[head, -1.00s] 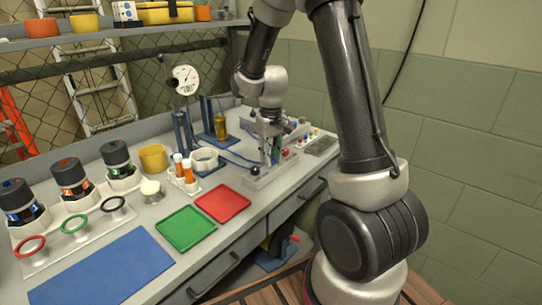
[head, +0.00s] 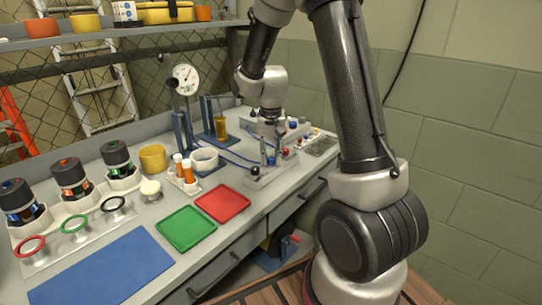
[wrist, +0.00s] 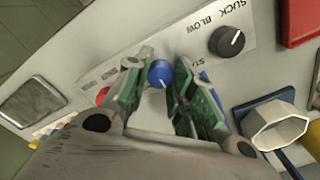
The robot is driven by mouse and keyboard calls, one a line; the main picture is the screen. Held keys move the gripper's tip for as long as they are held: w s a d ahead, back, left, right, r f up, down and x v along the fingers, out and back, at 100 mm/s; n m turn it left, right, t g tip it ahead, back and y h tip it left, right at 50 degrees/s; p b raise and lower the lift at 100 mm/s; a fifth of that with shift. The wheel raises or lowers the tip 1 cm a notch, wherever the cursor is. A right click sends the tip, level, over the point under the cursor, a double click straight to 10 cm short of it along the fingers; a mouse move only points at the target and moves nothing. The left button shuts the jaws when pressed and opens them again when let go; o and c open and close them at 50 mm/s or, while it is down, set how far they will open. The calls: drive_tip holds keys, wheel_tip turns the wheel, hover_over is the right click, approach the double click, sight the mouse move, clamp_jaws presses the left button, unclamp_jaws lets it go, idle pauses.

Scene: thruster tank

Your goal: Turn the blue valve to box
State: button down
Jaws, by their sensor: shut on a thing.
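The blue valve (wrist: 159,74) is a small round knob on a pale panel in the wrist view. My gripper (wrist: 162,68) has its two green-padded fingers on either side of it and is shut on it. Small lettering beside the knob is partly hidden by the fingers, and I cannot read which setting it points to.
A black knob (wrist: 227,41) marked SUCK and BLOW sits close to my right finger. A red part (wrist: 103,95) shows behind the left finger. A white hexagonal cup (wrist: 276,125) is at the right. Red (head: 222,203) and green (head: 187,228) trays lie nearer on the bench.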

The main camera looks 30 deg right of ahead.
sight(271, 158)
drive_tip(key=c, duration=1.2)
unclamp_jaws()
drive_tip(key=shift+o, duration=0.2)
wheel_tip(271, 158, up, 12)
